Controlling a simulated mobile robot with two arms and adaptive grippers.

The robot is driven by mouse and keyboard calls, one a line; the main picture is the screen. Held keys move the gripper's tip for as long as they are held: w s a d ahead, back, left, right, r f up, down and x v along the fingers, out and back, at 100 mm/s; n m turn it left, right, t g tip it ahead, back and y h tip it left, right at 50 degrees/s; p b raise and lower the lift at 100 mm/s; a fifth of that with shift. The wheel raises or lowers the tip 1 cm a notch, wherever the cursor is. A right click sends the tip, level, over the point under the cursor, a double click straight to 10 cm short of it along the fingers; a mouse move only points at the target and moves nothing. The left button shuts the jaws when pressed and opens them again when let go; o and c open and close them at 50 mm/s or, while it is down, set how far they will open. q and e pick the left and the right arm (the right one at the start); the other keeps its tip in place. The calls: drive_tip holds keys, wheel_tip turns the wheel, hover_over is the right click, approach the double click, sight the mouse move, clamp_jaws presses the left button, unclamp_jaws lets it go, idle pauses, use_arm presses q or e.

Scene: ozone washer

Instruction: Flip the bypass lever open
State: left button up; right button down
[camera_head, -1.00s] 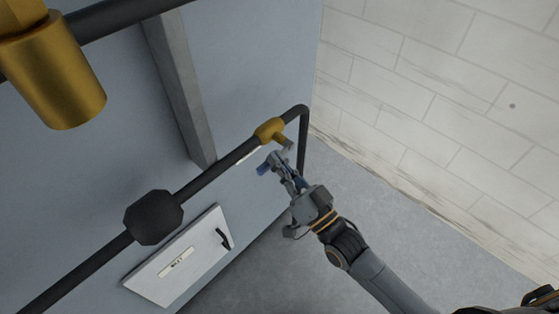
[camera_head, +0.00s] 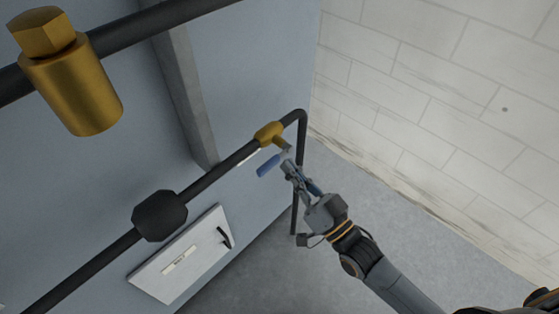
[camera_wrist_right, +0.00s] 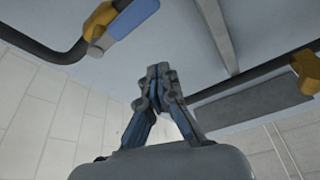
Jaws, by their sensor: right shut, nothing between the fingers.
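The bypass valve is a brass body (camera_head: 268,132) on a dark pipe, with a short stem toward me. Its blue lever (camera_head: 269,165) points down-left from the stem, roughly parallel to the pipe. In the right wrist view the blue lever (camera_wrist_right: 132,18) and brass valve (camera_wrist_right: 103,20) show at the upper left. My right gripper (camera_head: 288,166) is shut and empty, close beside the lever's right side in the head view. In the wrist view its fingertips (camera_wrist_right: 158,72) appear apart from the lever. My left gripper is not in view.
The dark pipe (camera_head: 225,168) runs along the blue-grey panel, with a black fitting (camera_head: 160,216) and a bend near the valve. A large brass fitting (camera_head: 75,85) is upper left. A white box (camera_head: 184,256) is below. A block wall (camera_head: 450,100) stands right, beyond clear floor.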

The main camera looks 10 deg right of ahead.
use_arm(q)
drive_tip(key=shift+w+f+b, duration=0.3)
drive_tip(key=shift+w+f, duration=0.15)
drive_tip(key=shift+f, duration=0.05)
use_arm(e)
drive_tip(key=v, duration=0.5)
drive_tip(key=shift+w+d+f, duration=0.1)
drive_tip(key=shift+w+d, duration=0.15)
drive_tip(key=shift+d, duration=0.2)
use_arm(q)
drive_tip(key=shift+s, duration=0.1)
